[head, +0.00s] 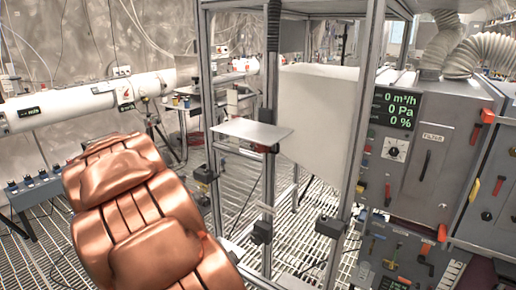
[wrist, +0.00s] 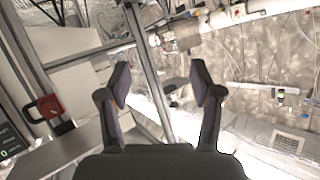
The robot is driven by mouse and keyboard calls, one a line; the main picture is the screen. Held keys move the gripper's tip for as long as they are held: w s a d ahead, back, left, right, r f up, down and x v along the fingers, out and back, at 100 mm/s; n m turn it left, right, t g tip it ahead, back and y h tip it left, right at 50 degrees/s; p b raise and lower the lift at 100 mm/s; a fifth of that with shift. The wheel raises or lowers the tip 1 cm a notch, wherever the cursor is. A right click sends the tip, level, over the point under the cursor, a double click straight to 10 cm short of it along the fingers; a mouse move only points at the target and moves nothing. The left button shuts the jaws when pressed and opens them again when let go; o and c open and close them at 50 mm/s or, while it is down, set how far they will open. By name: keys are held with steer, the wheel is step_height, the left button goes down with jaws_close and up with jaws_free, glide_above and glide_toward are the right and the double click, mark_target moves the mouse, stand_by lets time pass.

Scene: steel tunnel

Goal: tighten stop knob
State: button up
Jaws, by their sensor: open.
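My gripper (wrist: 160,78) shows in the wrist view with its two dark fingers spread apart and nothing between them. It is not visible in the head view. In the head view a grey control cabinet (head: 425,150) stands at the right, with a round dial knob (head: 395,149) below a green-digit display (head: 395,108). I cannot tell for sure which part is the stop knob. In the wrist view a red part with a black handle (wrist: 48,106) is at the left, apart from the fingers. Green digits (wrist: 6,151) show at the lower left edge.
A metal frame (head: 365,130) with a small shelf plate (head: 252,134) and a white box (head: 318,115) stands in the middle. Several red handles, such as one at the cabinet's upper right (head: 487,116), stick out. A white pipe (head: 85,103) runs along the back left.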

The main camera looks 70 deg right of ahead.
steer(key=s+d+r+m+g+h, duration=0.1)
steer(key=s+d+m+g+h, duration=0.25)
steer(key=s+d, duration=0.55)
steer(key=m+g+h, duration=0.2)
steer(key=m+g, duration=0.2)
steer(key=g, duration=0.3)
glide_toward(258, 149)
steer(key=x, duration=0.4)
steer(key=shift+p+x, duration=1.3)
steer(key=shift+x, duration=1.85)
steer(key=shift+r, duration=0.1)
steer(key=shift+c, duration=0.4)
steer(key=c, duration=1.1)
